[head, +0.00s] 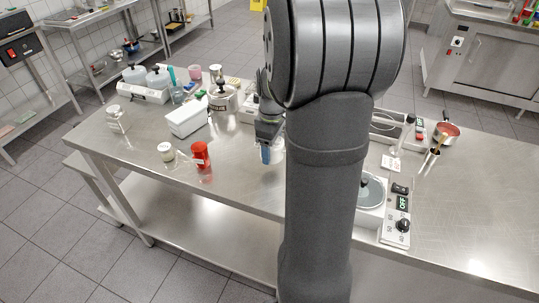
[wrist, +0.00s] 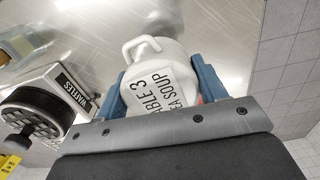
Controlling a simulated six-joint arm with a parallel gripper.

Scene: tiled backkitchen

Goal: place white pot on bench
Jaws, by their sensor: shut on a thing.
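The white pot (wrist: 160,65) has a looped handle and black lettering that reads like "TABLE 3" and "PEA SOUP". In the wrist view it sits between the two blue fingers of my gripper (wrist: 162,92), which is shut on it. In the head view my gripper (head: 269,150) points down over the middle of the steel bench (head: 235,185). There the fingers and my arm mostly hide the pot. I cannot tell whether its base touches the bench top.
A red jar (head: 200,155) and a small pale jar (head: 166,151) stand left of my gripper. A white box (head: 187,117) and a lidded pot (head: 222,97) are behind. A waffle iron (wrist: 35,105) is nearby. A red saucepan (head: 447,133) stands at right.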

